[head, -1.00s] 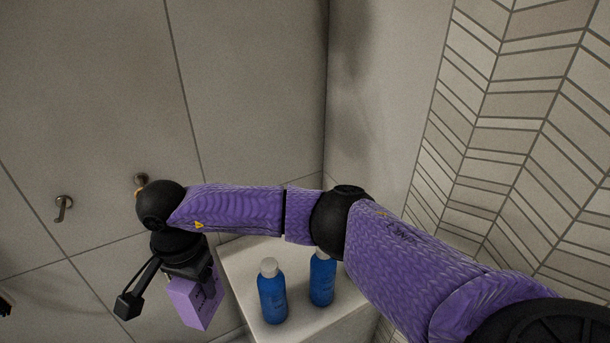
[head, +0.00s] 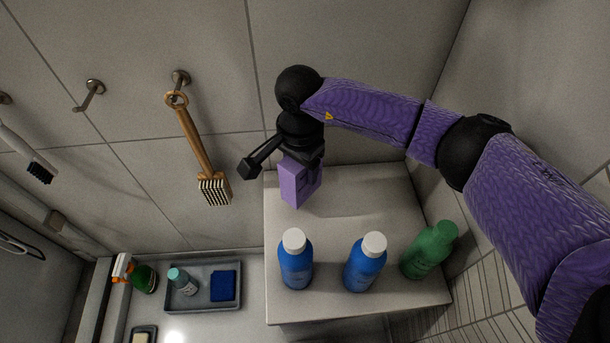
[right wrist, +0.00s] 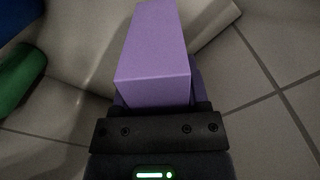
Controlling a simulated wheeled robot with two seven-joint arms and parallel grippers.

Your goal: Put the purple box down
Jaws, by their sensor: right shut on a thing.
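The purple box (head: 300,180) is in my right gripper (head: 300,158), which is shut on its upper end. In the head view the box hangs below the gripper in front of the back left part of a white block-shaped stand (head: 390,205). I cannot tell whether its lower end touches the stand's top. In the right wrist view the purple box (right wrist: 155,55) sticks out ahead of the gripper, with the pale stand and floor tiles behind it. My left gripper is not in view.
Two blue bottles with white caps (head: 296,262) (head: 364,264) and a green bottle (head: 428,250) stand along the stand's front. A wooden brush (head: 200,150) hangs on the wall to the left. A grey tray (head: 203,300) with a small bottle and blue cloth lies lower left.

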